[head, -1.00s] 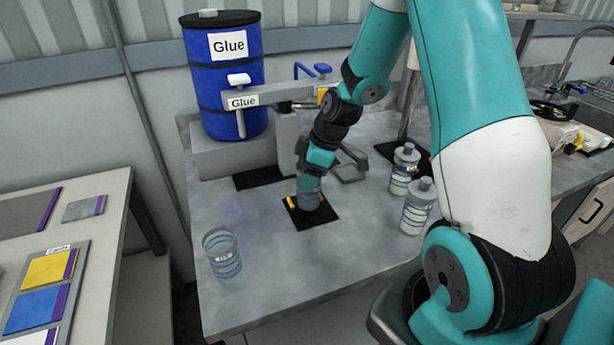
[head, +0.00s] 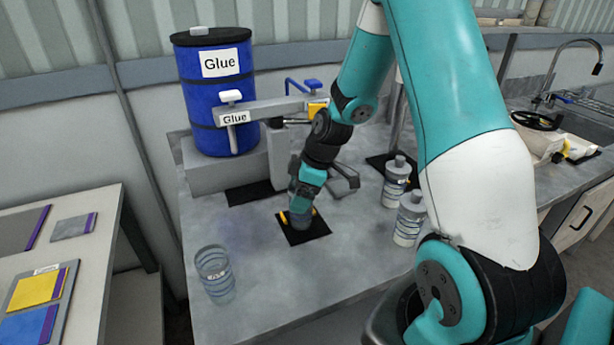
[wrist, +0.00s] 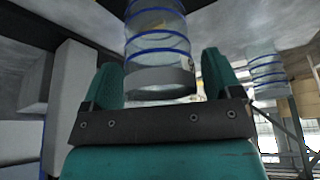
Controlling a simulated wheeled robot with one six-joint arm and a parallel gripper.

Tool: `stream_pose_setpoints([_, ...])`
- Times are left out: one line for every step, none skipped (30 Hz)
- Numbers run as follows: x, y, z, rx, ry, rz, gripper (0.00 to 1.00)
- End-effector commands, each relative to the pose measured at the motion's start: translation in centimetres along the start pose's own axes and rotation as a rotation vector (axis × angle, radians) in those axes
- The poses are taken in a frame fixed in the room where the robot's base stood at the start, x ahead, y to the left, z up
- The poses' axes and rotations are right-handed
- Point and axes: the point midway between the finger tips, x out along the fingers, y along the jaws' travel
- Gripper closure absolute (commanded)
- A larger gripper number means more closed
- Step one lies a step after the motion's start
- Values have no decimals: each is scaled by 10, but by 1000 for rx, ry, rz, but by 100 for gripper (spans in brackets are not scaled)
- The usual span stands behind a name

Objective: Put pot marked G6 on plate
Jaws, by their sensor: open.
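A clear pot with blue rings (wrist: 157,45) stands between the two teal fingers of my gripper (wrist: 162,72) in the wrist view. In the head view my gripper (head: 299,210) is down at this pot, over a black square plate (head: 316,234), and largely hides it. My gripper is open around the pot. A second clear blue-ringed pot (head: 215,275) stands on the bench at the front left, apart from the gripper. A clear ringed pot (wrist: 266,72) also shows at the right of the wrist view. I cannot read the pots' markings.
A blue glue drum (head: 218,95) and glue dispenser arm (head: 265,112) stand behind, with another black plate (head: 248,194) below. Two capped bottles (head: 396,180) (head: 408,219) stand close on the right. The bench front (head: 300,270) is clear.

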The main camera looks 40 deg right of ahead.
Motion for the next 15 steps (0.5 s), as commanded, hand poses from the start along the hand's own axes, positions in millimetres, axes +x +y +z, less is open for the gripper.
stream_pose_setpoints([-7,1,0,0,2,6,16])
stream_pose_setpoints([-13,1,0,0,2,6,16])
stream_pose_setpoints([-20,1,0,1,2,8,16])
stream_pose_setpoints([-27,1,1,1,2,8,16])
stream_pose_setpoints([-34,1,0,0,2,8,16])
stream_pose_setpoints([-43,2,0,0,3,9,16])
stream_pose_setpoints([-50,2,0,1,2,9,16])
stream_pose_setpoints([-57,1,1,1,1,9,16])
stream_pose_setpoints([-66,1,1,1,1,8,16])
stream_pose_setpoints([-72,2,1,1,2,9,16])
stream_pose_setpoints([-79,1,1,1,2,8,16])
stream_pose_setpoints([-86,1,1,0,1,7,16])
stream_pose_setpoints([-91,1,0,0,1,8,16])
stream_pose_setpoints([-96,1,1,1,1,6,16])
stream_pose_setpoints([-101,1,1,1,1,6,16])
